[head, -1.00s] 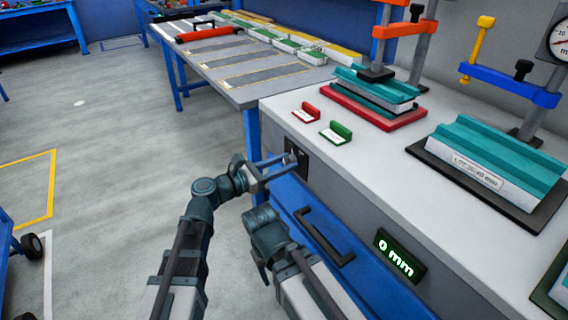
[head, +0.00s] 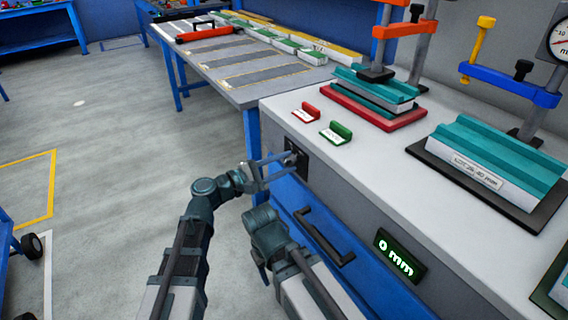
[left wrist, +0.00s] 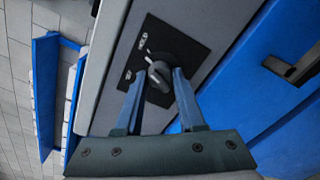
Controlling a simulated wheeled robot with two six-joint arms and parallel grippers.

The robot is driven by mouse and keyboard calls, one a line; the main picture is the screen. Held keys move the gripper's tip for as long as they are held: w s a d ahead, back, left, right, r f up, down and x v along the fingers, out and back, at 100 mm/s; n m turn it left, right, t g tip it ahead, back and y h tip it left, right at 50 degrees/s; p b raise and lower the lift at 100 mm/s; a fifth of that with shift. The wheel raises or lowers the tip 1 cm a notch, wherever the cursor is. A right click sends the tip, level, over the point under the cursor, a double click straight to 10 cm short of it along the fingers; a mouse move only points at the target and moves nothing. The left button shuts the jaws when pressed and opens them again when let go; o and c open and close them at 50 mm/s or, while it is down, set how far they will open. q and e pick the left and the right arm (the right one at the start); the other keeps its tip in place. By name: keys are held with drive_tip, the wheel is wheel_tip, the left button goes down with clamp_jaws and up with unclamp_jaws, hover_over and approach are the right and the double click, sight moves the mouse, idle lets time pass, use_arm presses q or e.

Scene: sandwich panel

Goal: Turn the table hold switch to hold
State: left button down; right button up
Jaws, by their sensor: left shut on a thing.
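The table hold switch is a grey knob (left wrist: 159,73) on a black plate (left wrist: 172,48), set in the front face of the white-topped bench. The plate (head: 301,167) also shows in the head view. My left gripper (head: 286,163) reaches it from the left and is shut on the knob, one finger on each side, as the left wrist view (left wrist: 159,80) shows. A white mark on the knob points toward the upper of two small white labels, whose lettering is hard to read. My right gripper (head: 262,266) hangs low by the drawer; its fingers are unclear.
A blue drawer with a dark handle (head: 326,238) and a green "0 mm" display (head: 400,256) lie right of the switch. Red (head: 306,113) and green (head: 336,133) tags and clamped teal panels (head: 497,155) stand on the bench top.

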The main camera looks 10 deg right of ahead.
use_arm(q)
drive_tip(key=shift+m, duration=1.2)
drive_tip(key=c, duration=0.5)
unclamp_jaws()
drive_tip(key=v, duration=1.4)
drive_tip(key=shift+d+f, duration=0.1)
